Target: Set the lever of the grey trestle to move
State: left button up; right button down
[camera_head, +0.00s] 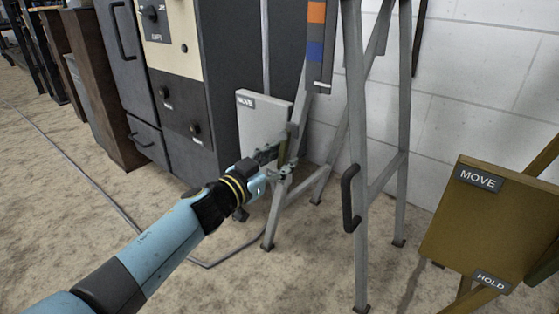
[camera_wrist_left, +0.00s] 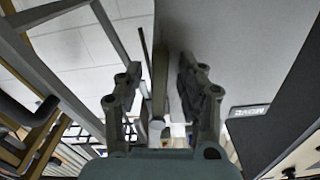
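The grey trestle (camera_head: 357,130) stands before the white wall. Its light grey plate (camera_head: 262,118) carries a MOVE label (camera_head: 246,100) at its upper left; the label also shows in the left wrist view (camera_wrist_left: 249,110). My left gripper (camera_head: 279,152) is at the lower right edge of this plate. In the left wrist view its two fingers (camera_wrist_left: 159,75) stand apart, one on each side of a narrow brownish bar (camera_wrist_left: 160,62), apparently the lever. Whether a finger touches it cannot be told. The gripper hides the plate's lower corner. My right gripper is not in view.
A brown plate (camera_head: 490,222) with MOVE and HOLD labels stands at the right. A dark cabinet (camera_head: 238,50) with knobs is behind the grey plate. A dark handle (camera_head: 349,198) sticks out from a trestle leg. The sandy floor in front is mostly clear.

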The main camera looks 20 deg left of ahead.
pick_arm(q)
grip_shut()
dwell(0.5)
